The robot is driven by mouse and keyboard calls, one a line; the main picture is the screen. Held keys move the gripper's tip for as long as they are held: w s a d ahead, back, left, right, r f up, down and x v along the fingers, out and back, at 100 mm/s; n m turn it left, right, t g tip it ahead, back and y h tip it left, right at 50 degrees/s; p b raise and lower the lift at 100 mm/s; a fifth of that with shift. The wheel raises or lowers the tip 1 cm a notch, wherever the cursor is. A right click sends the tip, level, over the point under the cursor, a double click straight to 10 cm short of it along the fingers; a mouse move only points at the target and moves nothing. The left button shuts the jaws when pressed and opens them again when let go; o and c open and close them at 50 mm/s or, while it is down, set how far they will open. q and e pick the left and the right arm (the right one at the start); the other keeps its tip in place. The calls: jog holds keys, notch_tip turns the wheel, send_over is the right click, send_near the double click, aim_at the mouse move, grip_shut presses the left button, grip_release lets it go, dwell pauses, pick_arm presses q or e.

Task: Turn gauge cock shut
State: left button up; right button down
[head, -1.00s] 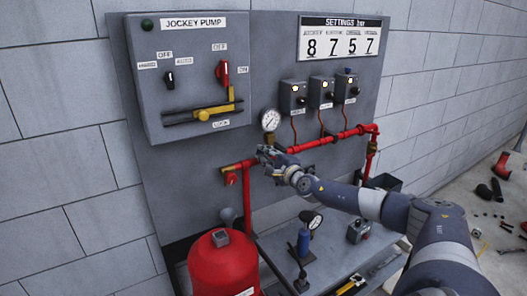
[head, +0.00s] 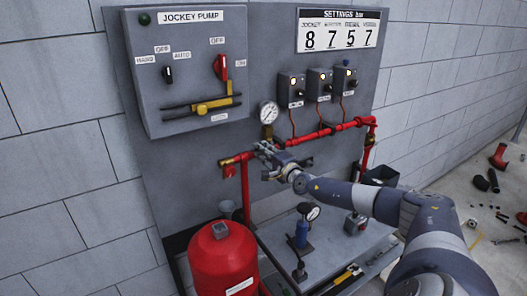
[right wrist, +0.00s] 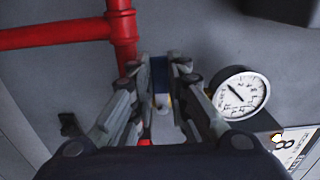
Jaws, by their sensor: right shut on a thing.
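The round white pressure gauge (head: 268,112) sits on the panel above the red pipe, with a brass fitting (head: 266,132) under it. My right gripper (head: 263,149) is at the pipe just below this fitting. In the right wrist view its fingers (right wrist: 160,75) are closed on a small dark blue piece (right wrist: 160,72), which looks like the handle of the gauge cock. A brass spot shows just behind it. The gauge (right wrist: 241,93) is right of the fingers there. The cock's body is mostly hidden by the gripper. My left gripper is out of view.
The red pipe (head: 313,137) runs across the panel close to the gripper. The jockey pump box (head: 186,72) is upper left and three small switch boxes (head: 320,87) are upper right.

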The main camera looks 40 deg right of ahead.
jog(key=c, duration=1.5)
grip_release()
jog(key=shift+w, duration=0.1)
jog(key=shift+c, duration=0.2)
jog(key=v, duration=1.2)
jog(key=shift+a+f, duration=0.1)
